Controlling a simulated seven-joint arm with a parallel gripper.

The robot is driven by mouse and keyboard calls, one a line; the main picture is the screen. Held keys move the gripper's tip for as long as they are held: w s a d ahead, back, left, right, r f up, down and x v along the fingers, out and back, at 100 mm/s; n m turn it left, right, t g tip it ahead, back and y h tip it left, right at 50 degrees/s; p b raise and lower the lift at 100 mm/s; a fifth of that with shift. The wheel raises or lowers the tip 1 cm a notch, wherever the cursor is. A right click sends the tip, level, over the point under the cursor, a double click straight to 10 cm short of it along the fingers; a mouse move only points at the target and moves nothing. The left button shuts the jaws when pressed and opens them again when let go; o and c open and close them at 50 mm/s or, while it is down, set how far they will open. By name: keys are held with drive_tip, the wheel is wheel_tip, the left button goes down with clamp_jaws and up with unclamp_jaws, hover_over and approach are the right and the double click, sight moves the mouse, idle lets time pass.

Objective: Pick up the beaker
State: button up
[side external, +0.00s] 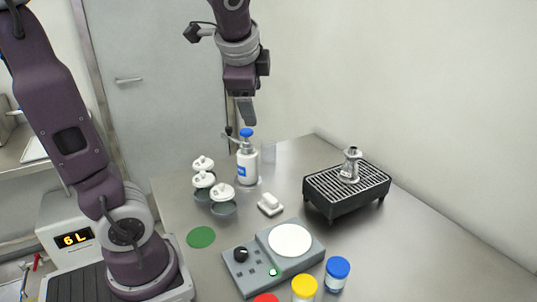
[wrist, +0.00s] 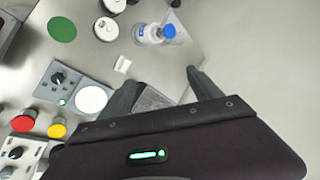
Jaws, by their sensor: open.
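A faint, clear vessel that looks like the beaker (side external: 268,153) stands just behind and right of a white bottle with a blue cap (side external: 247,165) in the side view. Its outline is hard to make out. In the wrist view the bottle's blue cap (wrist: 169,30) shows at the top, with a faint clear shape around it. My gripper (side external: 246,112) is open and empty, pointing down, high above the table near the bottle. In the wrist view my gripper (wrist: 163,85) has its two fingers spread apart, with the dark grill partly visible between them.
A black grill (side external: 335,200) holds a small metal fitting (side external: 350,166) at right. Several white-lidded pots (side external: 221,196) stand left of the bottle. A grey device with a white plate (side external: 290,240), a white block (side external: 270,204), colour-capped jars (side external: 337,270) and a green disc (side external: 201,237) lie nearer.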

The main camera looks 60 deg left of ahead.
drive_tip(key=w+a+m+g+y, duration=0.1)
drive_tip(key=w+a+m+y, duration=0.3)
drive_tip(key=w+a+m, duration=0.55)
drive_tip(key=m+y, duration=0.4)
drive_tip(key=m, duration=0.1)
hover_over(268, 152)
drive_tip(key=w+d, duration=0.1)
wheel_tip(268, 152, down, 4)
drive_tip(key=r, duration=0.1)
drive_tip(key=shift+n+h, duration=0.25)
drive_tip(key=shift+h, duration=0.05)
wheel_tip(268, 152, down, 23)
drive_tip(key=shift+d+r, duration=0.1)
drive_tip(key=shift+r, duration=0.05)
drive_tip(key=x, duration=0.7)
drive_tip(key=shift+s+f, duration=0.15)
drive_tip(key=shift+f, duration=0.2)
drive_tip(key=shift+r, duration=0.1)
drive_tip(key=c, duration=1.4)
